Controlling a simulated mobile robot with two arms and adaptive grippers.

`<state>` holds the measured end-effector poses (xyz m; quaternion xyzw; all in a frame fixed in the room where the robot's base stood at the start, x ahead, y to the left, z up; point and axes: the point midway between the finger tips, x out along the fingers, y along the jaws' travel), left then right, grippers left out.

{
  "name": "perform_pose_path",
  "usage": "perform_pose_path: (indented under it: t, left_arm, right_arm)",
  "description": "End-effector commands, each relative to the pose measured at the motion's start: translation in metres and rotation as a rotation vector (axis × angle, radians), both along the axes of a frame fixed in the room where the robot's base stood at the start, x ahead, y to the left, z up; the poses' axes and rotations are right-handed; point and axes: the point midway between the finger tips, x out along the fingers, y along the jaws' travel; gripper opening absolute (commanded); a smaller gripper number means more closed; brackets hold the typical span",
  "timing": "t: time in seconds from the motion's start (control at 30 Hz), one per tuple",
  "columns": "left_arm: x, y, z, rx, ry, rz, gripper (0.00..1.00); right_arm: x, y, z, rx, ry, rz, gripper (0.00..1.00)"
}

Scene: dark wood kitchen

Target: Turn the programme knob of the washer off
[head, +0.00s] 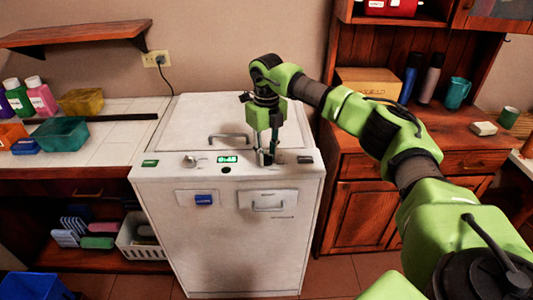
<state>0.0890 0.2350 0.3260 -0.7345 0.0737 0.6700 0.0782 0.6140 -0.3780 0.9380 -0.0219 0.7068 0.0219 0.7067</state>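The white washer (228,235) stands in the middle of the head view, its lid closed. Its top front panel has a lit green display (227,159), a small round silver knob (190,161) left of the display, and a dark round button (226,170) below it. My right gripper (265,158) points straight down onto the panel, right of the display. Its fingertips are at the panel surface and cover what is there, so a knob between them cannot be made out clearly. Whether they grip anything cannot be told. My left gripper is out of view.
A tiled counter (105,150) with bottles and a teal bin (60,137) is on the left. A wooden cabinet (355,215) with a box (368,83), flasks and a teal jug (456,93) is on the right. The lid handle (228,138) rises behind the panel.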

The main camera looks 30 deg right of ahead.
Motion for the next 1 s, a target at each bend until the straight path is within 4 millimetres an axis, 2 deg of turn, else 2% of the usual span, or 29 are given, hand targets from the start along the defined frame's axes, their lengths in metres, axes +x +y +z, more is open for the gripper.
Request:
perform_pose_path:
  t: [0.47, 0.67, 1.0]
  left_arm:
    - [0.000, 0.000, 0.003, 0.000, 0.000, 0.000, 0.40]
    - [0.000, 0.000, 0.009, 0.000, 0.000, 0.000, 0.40]
    - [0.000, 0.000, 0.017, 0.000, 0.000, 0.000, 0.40]
  right_arm:
    - [0.000, 0.000, 0.001, 0.000, 0.000, 0.058, 0.04]
    - [0.000, 0.000, 0.002, 0.000, 0.000, 0.184, 0.04]
    - [0.001, 0.000, 0.002, -0.001, -0.002, 0.498, 0.04]
